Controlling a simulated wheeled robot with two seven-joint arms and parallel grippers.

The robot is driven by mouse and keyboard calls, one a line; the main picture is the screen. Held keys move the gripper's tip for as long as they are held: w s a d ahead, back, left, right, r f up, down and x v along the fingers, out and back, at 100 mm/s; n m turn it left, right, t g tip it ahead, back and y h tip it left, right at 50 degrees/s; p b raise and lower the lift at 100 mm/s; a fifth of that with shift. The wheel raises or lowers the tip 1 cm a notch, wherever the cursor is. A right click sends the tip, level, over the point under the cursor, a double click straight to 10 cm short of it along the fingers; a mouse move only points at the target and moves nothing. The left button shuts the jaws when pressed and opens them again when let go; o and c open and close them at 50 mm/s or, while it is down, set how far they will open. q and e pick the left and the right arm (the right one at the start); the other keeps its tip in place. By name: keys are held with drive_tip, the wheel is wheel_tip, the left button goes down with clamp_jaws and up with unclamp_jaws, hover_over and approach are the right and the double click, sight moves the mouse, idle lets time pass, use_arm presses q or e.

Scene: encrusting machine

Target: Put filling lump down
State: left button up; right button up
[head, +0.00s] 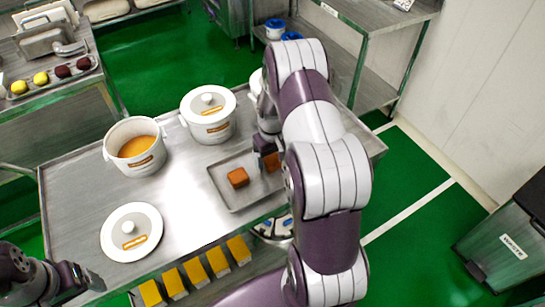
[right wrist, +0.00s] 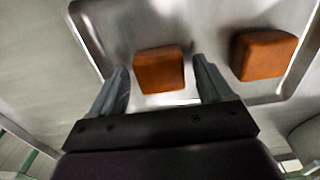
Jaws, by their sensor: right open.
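Two brown filling lumps lie on a shallow metal tray (head: 236,209) on the steel table. One filling lump (head: 238,177) is on the tray's left part; the other filling lump (head: 272,162) is beside my right gripper (head: 264,154), partly hidden by it. In the right wrist view my right gripper (right wrist: 160,66) is open, its fingers on either side of the near lump (right wrist: 160,72) with gaps showing. The other lump (right wrist: 263,54) lies to the right on the tray (right wrist: 88,32). My left gripper (head: 88,280) is at the lower left, its finger gap unclear.
An open white pot (head: 117,158) with orange filling, a lidded white pot (head: 208,128) and a loose white lid (head: 120,245) stand on the table (head: 75,195). Several yellow blocks (head: 196,272) line the front edge. A waste bin (head: 500,245) stands at the right.

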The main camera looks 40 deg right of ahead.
sight(273, 159)
wheel_tip(273, 159, up, 12)
drive_tip(key=b, duration=0.1)
drive_tip(key=s+a, duration=0.6)
drive_tip(key=a, duration=0.2)
drive_tip(key=s+a+r+n+t, duration=0.1)
drive_tip(key=s+a, duration=0.5)
drive_tip(key=a, duration=0.3)
drive_tip(key=shift+s+a+n, duration=0.2)
drive_tip(key=shift+n, duration=0.1)
drive_tip(key=shift+s+a, duration=0.1)
